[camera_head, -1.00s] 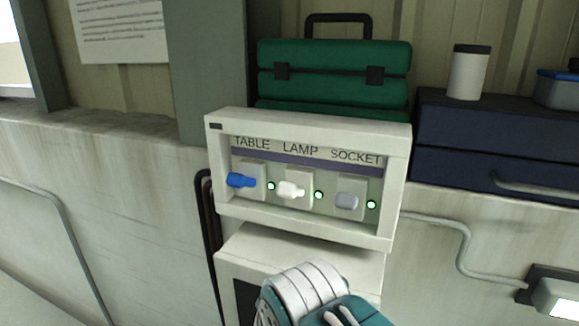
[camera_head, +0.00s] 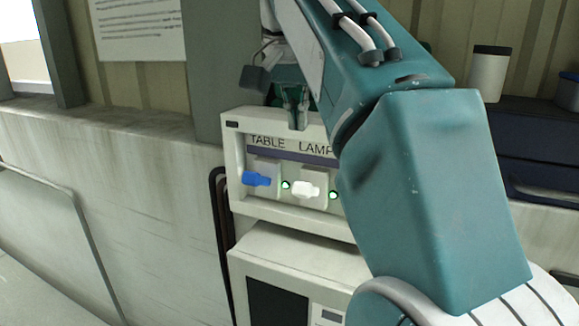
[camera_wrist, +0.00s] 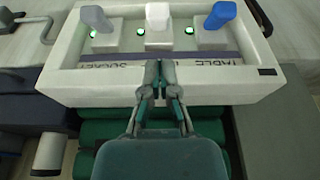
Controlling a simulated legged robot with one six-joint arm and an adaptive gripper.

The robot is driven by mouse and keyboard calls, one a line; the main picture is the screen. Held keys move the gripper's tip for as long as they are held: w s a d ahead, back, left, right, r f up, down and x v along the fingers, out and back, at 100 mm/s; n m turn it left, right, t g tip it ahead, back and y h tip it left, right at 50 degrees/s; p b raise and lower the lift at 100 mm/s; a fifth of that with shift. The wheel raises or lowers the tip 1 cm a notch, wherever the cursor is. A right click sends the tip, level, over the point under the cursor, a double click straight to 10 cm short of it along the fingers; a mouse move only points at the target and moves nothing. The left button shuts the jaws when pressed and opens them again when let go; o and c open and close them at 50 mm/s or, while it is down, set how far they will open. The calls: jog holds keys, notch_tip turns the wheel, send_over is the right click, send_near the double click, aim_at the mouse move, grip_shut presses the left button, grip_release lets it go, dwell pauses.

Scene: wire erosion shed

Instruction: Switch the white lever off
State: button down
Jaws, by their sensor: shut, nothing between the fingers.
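The white lever (camera_head: 306,189) sits in the middle of a cream switch box (camera_head: 285,215), under the word LAMP, with a green light lit beside it. It also shows in the wrist view (camera_wrist: 158,22), upside down relative to the head view. The blue lever (camera_head: 257,179) is to its left under TABLE, also with a green light. The grey lever (camera_wrist: 96,19) shows in the wrist view; my arm hides it in the head view. My gripper (camera_wrist: 158,66) is shut and empty, at the box's top edge, pointing toward the white lever and apart from it.
A green case (camera_wrist: 95,130) lies behind the box, below my gripper in the wrist view. A white cup (camera_head: 489,73) stands on a dark blue chest (camera_head: 540,150) at the right. A paper sheet (camera_head: 140,28) hangs on the wall.

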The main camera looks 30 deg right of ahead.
aim_at(306, 191)
jog(key=shift+d+r, duration=0.1)
jog(key=shift+r, duration=0.2)
jog(key=shift+x, duration=5)
